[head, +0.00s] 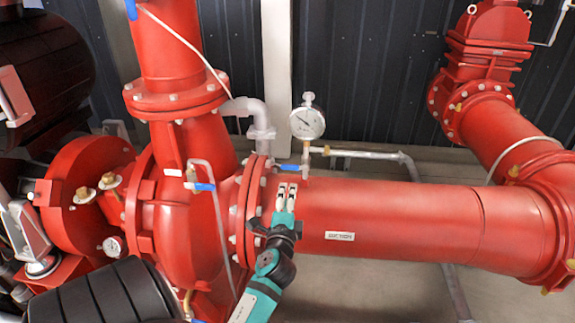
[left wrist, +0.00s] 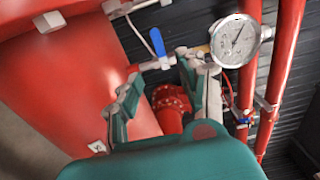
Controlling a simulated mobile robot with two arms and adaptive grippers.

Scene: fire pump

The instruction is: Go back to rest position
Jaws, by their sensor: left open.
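My left gripper (head: 286,195) is in front of the large red horizontal pipe (head: 400,222), just below the pressure gauge, in the head view. Its two fingers are apart and nothing is between them. In the left wrist view the open gripper (left wrist: 163,85) faces the gauge's fittings and a blue-handled valve (left wrist: 157,43). The white-faced pressure gauge (head: 307,123) stands upright on a thin stem; it also shows in the left wrist view (left wrist: 235,40), close behind one finger. I cannot tell whether the fingers touch the pipe. My right gripper is not in view.
The red pump casing (head: 175,215) and its vertical pipe (head: 167,45) stand left of the gripper. A thin grey pipe with a blue lever (head: 204,187) runs down its front. A red elbow pipe (head: 500,125) stands at right. Grey floor (head: 380,295) shows below the horizontal pipe.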

